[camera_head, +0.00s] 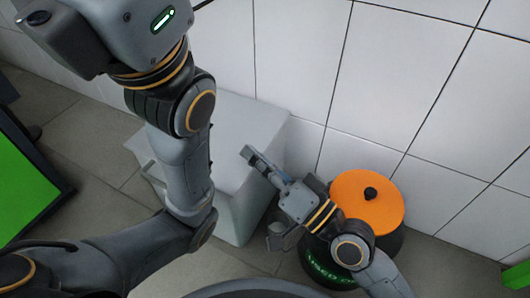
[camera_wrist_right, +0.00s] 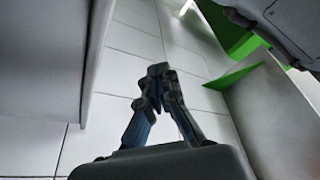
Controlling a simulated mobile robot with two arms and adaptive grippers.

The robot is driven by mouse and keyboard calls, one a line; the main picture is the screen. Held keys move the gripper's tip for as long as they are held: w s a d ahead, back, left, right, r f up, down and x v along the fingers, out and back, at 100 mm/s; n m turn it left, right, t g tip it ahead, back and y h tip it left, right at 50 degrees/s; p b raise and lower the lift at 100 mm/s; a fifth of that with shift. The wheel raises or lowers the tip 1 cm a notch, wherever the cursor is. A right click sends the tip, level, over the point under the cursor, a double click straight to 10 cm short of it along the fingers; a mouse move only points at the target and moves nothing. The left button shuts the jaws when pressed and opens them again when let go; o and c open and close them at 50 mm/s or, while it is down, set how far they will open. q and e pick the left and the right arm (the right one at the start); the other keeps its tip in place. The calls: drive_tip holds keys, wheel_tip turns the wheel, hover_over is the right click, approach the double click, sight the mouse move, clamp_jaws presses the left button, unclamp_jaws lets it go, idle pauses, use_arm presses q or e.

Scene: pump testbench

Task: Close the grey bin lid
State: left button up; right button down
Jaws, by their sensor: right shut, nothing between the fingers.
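The light grey bin (camera_head: 243,207) stands on the floor against the tiled wall in the head view, partly hidden behind my left arm. A pale, broad panel (camera_head: 252,115) forms its upper part; I cannot tell exactly how far the lid is open. My right gripper (camera_head: 247,154) is in front of the bin's right side, its fingers pointing up and left and overlapping the pale panel in the picture. Contact cannot be told. In the right wrist view the gripper's fingertips (camera_wrist_right: 157,72) meet and hold nothing. My left gripper is outside the picture.
A dark bin with an orange lid (camera_head: 368,198) and black knob stands right of my right gripper, close to my forearm. A green panel with a dark frame (camera_head: 25,185) is at far left. The tiled wall (camera_head: 420,70) bounds the back.

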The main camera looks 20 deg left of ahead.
drive_tip(key=shift+s+a+f+n+g+y+b, duration=0.15)
drive_tip(key=shift+f+n+b, duration=0.4)
drive_tip(key=shift+f, duration=0.6)
drive_tip(key=shift+s+d+f+n+g+y+b, duration=0.1)
drive_tip(key=shift+s+f+n+g+y+b, duration=0.15)
drive_tip(key=shift+f+n, duration=0.75)
drive_tip(key=shift+s+a+f+n+g+y+b, duration=0.15)
drive_tip(key=shift+f+n+b, duration=0.25)
drive_tip(key=shift+f, duration=0.9)
drive_tip(key=shift+d, duration=0.1)
wheel_tip(320, 180, up, 12)
drive_tip(key=f, duration=0.1)
hover_over(247, 179)
drive_tip(key=d, duration=0.2)
drive_tip(key=shift+s+a+r+y, duration=0.15)
drive_tip(key=shift+s+r+y, duration=0.05)
drive_tip(key=shift+r+y, duration=0.1)
